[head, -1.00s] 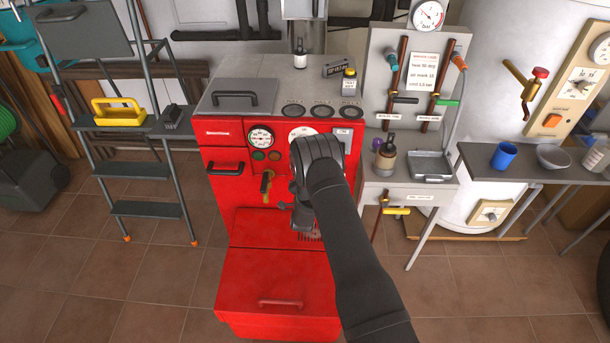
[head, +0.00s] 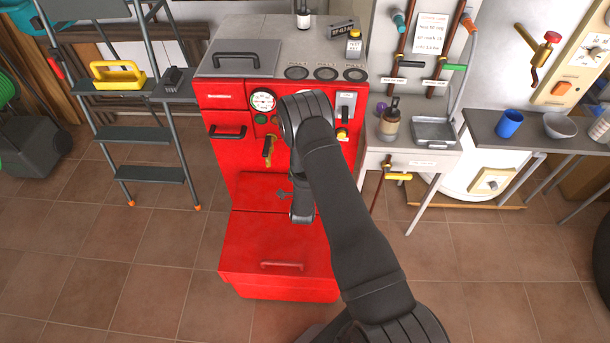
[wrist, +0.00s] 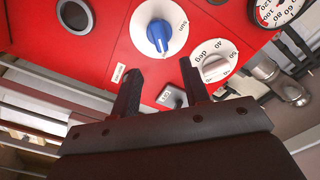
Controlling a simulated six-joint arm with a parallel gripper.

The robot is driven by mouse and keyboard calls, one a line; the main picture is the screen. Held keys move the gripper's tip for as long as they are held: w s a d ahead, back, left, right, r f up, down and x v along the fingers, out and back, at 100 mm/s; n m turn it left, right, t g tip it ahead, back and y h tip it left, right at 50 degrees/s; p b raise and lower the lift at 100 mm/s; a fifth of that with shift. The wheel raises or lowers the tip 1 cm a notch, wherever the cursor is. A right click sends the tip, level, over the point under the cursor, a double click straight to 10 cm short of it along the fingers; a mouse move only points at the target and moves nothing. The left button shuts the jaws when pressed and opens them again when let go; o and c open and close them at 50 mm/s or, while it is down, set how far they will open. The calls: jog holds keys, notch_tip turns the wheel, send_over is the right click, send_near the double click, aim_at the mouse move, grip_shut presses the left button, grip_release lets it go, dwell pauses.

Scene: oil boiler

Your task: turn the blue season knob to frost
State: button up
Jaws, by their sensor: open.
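The blue season knob (wrist: 158,37) sits on a round white dial (wrist: 166,16) on the red boiler front, at the top middle of the wrist view. Its blue pointer slants towards the lower right. A small sun-like mark shows at the dial's right; a frost mark cannot be made out. My gripper (wrist: 161,68) is open and empty, with its fingertips just below the dial in the picture and apart from the knob. In the head view my gripper (head: 284,194) is a small dark shape before the red boiler (head: 225,158), and my arm hides the knob.
A white dial with a grey knob (wrist: 214,66) marked in degrees is close by my right-hand finger. A small square grey switch (wrist: 171,96) lies between the fingers. A gauge (wrist: 277,8) is at upper right. The boiler's lower red box (head: 275,245) juts out below my gripper.

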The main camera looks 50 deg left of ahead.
jog(key=v, duration=0.7)
dwell(0.4)
jog(key=x, duration=1.7)
jog(key=shift+w+a, duration=0.15)
jog(key=shift+w, duration=0.05)
jog(key=n, duration=0.6)
jog(key=shift+s+a+n, duration=0.1)
jog(key=shift+n, duration=0.3)
dwell(1.5)
